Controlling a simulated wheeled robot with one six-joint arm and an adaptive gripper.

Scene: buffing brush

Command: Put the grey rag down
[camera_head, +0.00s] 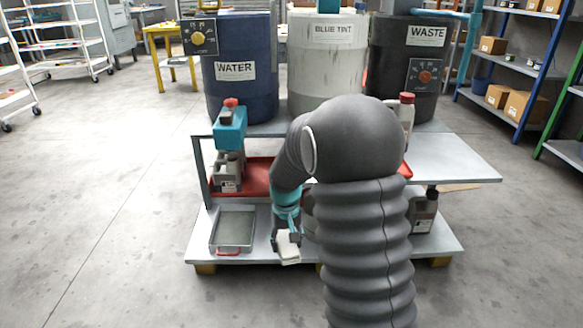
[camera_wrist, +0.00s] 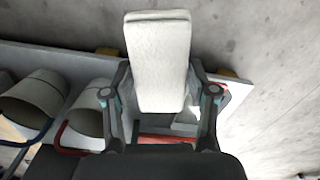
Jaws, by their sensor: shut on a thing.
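The grey rag (camera_head: 288,253) looks like a pale, folded, whitish pad. My gripper (camera_head: 286,236) is shut on it and holds it over the front part of the low platform, right of the shallow metal tray (camera_head: 214,232). In the wrist view the rag (camera_wrist: 160,62) sticks out lengthwise between the two fingers of my gripper (camera_wrist: 162,105). I cannot tell whether the rag touches the platform.
The low platform (camera_head: 365,252) has bare room at its front. Two buckets with handles, one bucket (camera_wrist: 35,103) and another (camera_wrist: 88,115), stand close by in the wrist view. A red tray (camera_head: 257,176) and a dark bottle (camera_head: 423,212) are near. Barrels stand behind.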

